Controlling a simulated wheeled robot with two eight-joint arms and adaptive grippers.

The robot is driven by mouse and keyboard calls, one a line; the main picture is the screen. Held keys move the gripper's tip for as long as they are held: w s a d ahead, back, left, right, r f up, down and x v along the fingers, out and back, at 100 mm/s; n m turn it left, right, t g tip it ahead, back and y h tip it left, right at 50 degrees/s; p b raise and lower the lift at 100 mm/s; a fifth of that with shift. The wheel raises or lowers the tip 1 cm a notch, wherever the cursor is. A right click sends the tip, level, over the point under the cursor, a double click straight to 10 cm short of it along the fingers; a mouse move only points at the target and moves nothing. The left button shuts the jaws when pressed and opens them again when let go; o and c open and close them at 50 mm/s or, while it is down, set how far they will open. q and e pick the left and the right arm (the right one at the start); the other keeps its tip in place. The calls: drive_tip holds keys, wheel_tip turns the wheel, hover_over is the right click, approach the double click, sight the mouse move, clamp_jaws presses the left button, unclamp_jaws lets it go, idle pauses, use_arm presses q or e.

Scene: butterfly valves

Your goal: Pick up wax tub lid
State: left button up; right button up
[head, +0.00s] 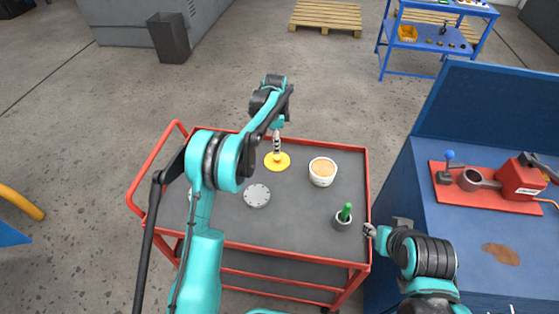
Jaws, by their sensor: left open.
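A flat yellow disc, which looks like the wax tub lid (278,163), lies on the grey top of the red cart (300,222). My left gripper (276,151) is open and points down at the lid's far part, just above or touching it; I cannot tell which. Its fingers hide a little of the lid. The white wax tub (322,179), open with tan wax inside, stands to the right of the lid. My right gripper (369,230) is by the cart's right edge, small in view, and its jaw state is unclear.
A grey round disc with small holes (257,195) lies nearer on the cart. A dark cup with a green-handled item (343,219) stands at the right. A blue workbench (440,230) with a red plate (490,190) is beside the cart. My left arm covers the cart's left part.

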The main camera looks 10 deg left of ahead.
sight(277, 157)
use_arm(q)
drive_tip(key=f+b, duration=0.1)
drive_tip(key=f, duration=0.1)
drive_tip(key=f+b, duration=0.1)
drive_tip(key=f, duration=0.2)
drive_tip(key=f+b, duration=0.1)
drive_tip(key=f, duration=0.1)
drive_tip(key=shift+s+d+f, duration=0.1)
drive_tip(key=shift+d+f, duration=0.2)
drive_tip(key=shift+f, duration=0.1)
drive_tip(key=shift+r, duration=0.1)
drive_tip(key=c, duration=1)
